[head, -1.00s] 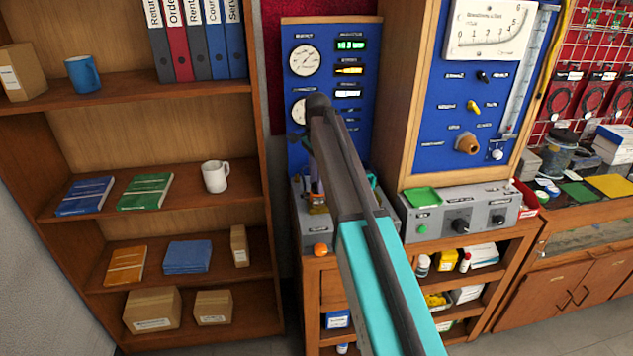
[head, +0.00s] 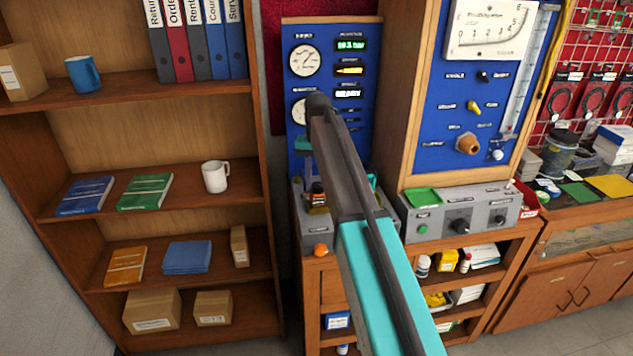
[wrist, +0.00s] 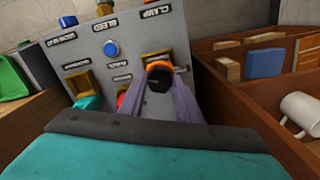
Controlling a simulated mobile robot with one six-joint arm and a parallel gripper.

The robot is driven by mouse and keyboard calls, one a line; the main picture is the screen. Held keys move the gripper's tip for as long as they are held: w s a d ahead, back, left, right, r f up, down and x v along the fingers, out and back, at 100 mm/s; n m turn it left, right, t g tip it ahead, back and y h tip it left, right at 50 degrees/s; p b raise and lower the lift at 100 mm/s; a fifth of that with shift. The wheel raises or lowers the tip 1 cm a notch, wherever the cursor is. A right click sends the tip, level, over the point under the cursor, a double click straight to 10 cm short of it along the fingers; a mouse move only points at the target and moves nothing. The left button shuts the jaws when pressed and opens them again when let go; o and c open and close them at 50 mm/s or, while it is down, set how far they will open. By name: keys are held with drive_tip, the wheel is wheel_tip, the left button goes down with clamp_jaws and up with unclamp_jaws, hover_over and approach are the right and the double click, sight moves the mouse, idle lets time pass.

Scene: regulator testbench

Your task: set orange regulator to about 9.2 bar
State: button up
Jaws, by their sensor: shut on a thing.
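The orange regulator (wrist: 158,66) shows in the wrist view as an orange ring with a dark knob face on a brass-coloured body, on the grey bench unit (wrist: 115,50). My gripper (wrist: 160,82) is shut on it, one grey-purple finger on each side. In the head view my arm covers the fingertips. A blue panel (head: 365,105) carries round gauges (head: 305,61) and lit displays. The green display (head: 351,45) reads about 10 bar, its digits blurred. A lower gauge is partly hidden by my arm.
A red knob (wrist: 122,95) and a teal knob (wrist: 88,103) sit just left of my fingers in the wrist view. A wooden shelf (head: 262,200) stands close on the left. A wooden cabinet with a second blue panel (head: 432,122) stands on the right.

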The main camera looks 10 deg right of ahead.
sight(318, 185)
drive_tip(key=shift+n, duration=1.1)
drive_tip(key=o, duration=1.1)
drive_tip(key=shift+c, duration=0.2)
drive_tip(key=shift+r, duration=0.2)
drive_tip(key=shift+r+p, duration=2.1)
drive_tip(key=shift+r, duration=1.5)
